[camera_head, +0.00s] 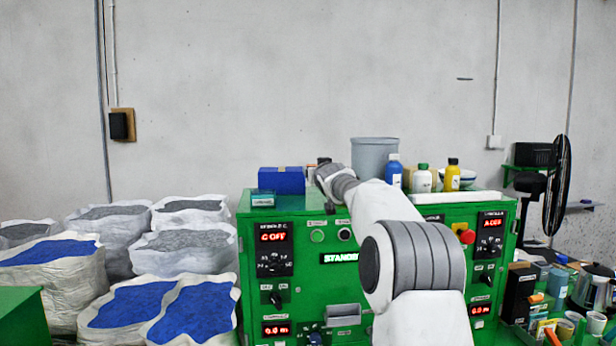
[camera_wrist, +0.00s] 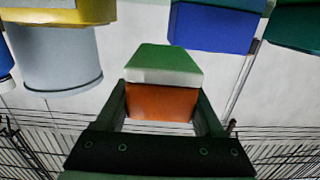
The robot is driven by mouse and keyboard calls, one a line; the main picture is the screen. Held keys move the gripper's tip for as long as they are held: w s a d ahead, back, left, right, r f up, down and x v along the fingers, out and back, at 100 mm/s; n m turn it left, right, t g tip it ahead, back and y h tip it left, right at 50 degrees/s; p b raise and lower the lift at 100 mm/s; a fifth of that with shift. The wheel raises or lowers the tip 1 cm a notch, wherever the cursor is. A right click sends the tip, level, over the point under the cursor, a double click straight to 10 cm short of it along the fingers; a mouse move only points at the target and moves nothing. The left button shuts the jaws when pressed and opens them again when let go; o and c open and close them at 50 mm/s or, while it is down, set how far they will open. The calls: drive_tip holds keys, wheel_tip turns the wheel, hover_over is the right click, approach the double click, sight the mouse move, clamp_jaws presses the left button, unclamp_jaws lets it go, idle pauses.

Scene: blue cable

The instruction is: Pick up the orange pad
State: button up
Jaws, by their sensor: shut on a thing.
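The orange pad (camera_wrist: 160,103) sits between the two fingers of my gripper (camera_wrist: 162,92) in the wrist view. The fingers are shut on its sides. A white band and a green face (camera_wrist: 163,58) show directly above the orange face in that picture; I cannot tell whether they belong to the pad. In the head view my arm reaches over the green machine (camera_head: 340,285), and its wrist hides the gripper and the pad.
A blue box (camera_head: 281,180) and a small teal box (camera_head: 262,200) stand left of my wrist on the machine top. A grey bucket (camera_head: 374,156) and several bottles, one yellow (camera_head: 452,175), stand to the right. Sacks of blue granules (camera_head: 125,304) stand on the left.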

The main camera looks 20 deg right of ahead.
drive_tip(key=s+d+r, duration=0.3)
drive_tip(key=d+r, duration=0.2)
drive_tip(key=d, duration=0.2)
hover_over(263, 191)
drive_tip(key=shift+s+f+b, duration=0.2)
drive_tip(key=shift+f+b, duration=1.8)
drive_tip(key=shift+f, duration=0.9)
drive_tip(key=shift+f+b, duration=0.7)
drive_tip(key=shift+f, duration=0.15)
idle(0.8)
wheel_tip(263, 191, up, 8)
drive_tip(key=p, duration=0.6)
drive_tip(key=shift+f, duration=0.25)
idle(0.6)
